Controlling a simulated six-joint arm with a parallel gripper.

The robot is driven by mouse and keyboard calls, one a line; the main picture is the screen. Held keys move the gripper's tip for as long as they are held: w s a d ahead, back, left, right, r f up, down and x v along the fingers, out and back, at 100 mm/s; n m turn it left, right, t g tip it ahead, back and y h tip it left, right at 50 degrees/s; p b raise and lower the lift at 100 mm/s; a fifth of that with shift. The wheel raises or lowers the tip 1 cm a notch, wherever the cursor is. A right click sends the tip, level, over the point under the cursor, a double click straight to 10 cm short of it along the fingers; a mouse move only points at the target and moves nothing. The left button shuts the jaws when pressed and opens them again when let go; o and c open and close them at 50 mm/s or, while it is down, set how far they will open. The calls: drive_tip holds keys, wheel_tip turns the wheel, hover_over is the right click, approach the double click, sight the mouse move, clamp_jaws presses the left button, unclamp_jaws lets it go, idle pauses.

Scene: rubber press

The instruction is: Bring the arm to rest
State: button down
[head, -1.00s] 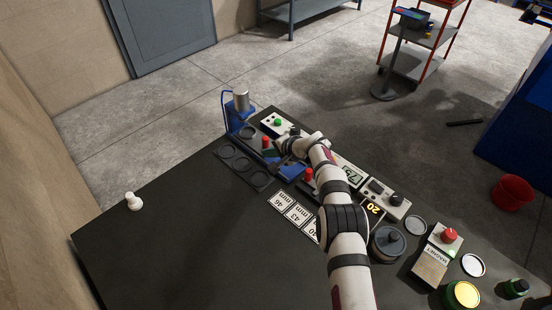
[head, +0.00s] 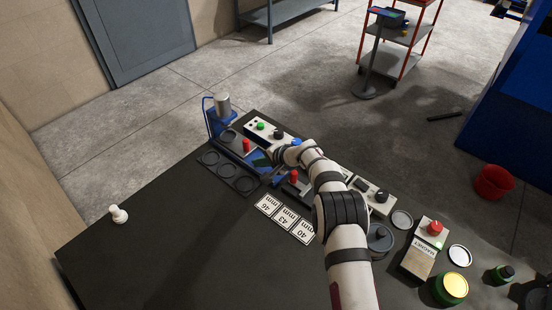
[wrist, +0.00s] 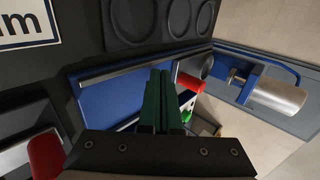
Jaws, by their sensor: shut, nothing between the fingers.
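My arm reaches from the bottom of the head view over the dark bench. My gripper (head: 263,160) is above the blue press fixture, beside its red knob (head: 246,146). In the wrist view my gripper (wrist: 165,92) shows dark green fingers pressed together with nothing between them. Below them is the blue fixture (wrist: 105,95) with a metal rail. The press (head: 222,108), with its silver cylinder, stands at the bench's back edge; its cylinder (wrist: 275,96) is at right in the wrist view. My forearm hides part of the panels behind it.
A white control box (head: 268,131) with coloured buttons sits just behind my gripper. Ring slots (head: 228,172) and mm cards (head: 285,219) lie in front. The magnet box (head: 425,250) and a yellow-topped jar (head: 450,288) stand at right. The left of the bench is mostly clear, except a white peg (head: 118,213).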

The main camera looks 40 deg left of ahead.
drive_tip(key=s+d+r+m+h, duration=0.1)
drive_tip(key=s+d+r, duration=0.1)
drive_tip(key=d+r, duration=1)
drive_tip(key=s+d+r+h, duration=0.1)
drive_tip(key=s+d+r, duration=0.2)
drive_tip(key=d+r, duration=0.95)
drive_tip(key=s+d+f+m+h, duration=0.2)
drive_tip(key=s+d, duration=0.8)
drive_tip(key=d, duration=0.3)
drive_tip(key=s+d+f+m+h, duration=0.2)
drive_tip(key=s+d+h, duration=0.1)
drive_tip(key=s+d, duration=0.8)
drive_tip(key=shift+s+d+m+h, duration=0.3)
drive_tip(key=shift+d, duration=0.6)
drive_tip(key=shift+f, duration=0.1)
